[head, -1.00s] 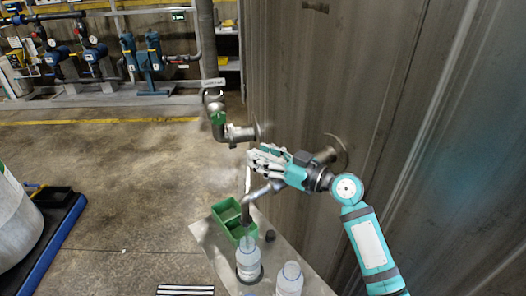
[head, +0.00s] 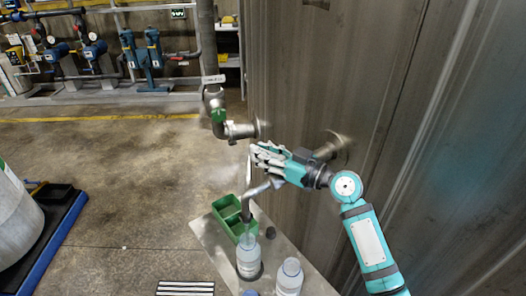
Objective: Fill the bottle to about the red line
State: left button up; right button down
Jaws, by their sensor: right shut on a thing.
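A clear bottle (head: 248,262) stands upright on the metal shelf (head: 213,241), with its neck under the end of the bent metal tap (head: 246,205). The red line and the liquid level cannot be made out. My right gripper (head: 262,158) is at the top of the tap, above and slightly right of the bottle. It is shut on the tap's handle (head: 249,172), a thin pale lever mostly hidden by the fingers. A second clear bottle (head: 289,279) stands to the right, partly cut off by the lower edge. My left gripper is not in view.
A green divided bin (head: 227,214) sits behind the bottle, with a small dark cap (head: 270,233) to its right. A pipe with a green-marked valve (head: 218,115) rises behind. The tall metal wall (head: 400,100) closes off the right.

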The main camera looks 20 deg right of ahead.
jog(key=m+t+h+p, duration=0.1)
jog(key=h+p, duration=0.1)
jog(key=d+m+t+h+p, duration=0.1)
jog(key=h, duration=0.1)
jog(key=w+m+t+h+p, duration=0.1)
jog(key=m+p, duration=0.1)
jog(key=shift+d+r+h+p, duration=0.1)
jog(key=shift+d+h+p, duration=0.2)
jog(key=shift+h, duration=0.1)
jog(key=c, duration=1.2)
grip_release()
jog(key=shift+c, duration=0.2)
jog(key=shift+s, duration=0.1)
jog(key=v, duration=1.2)
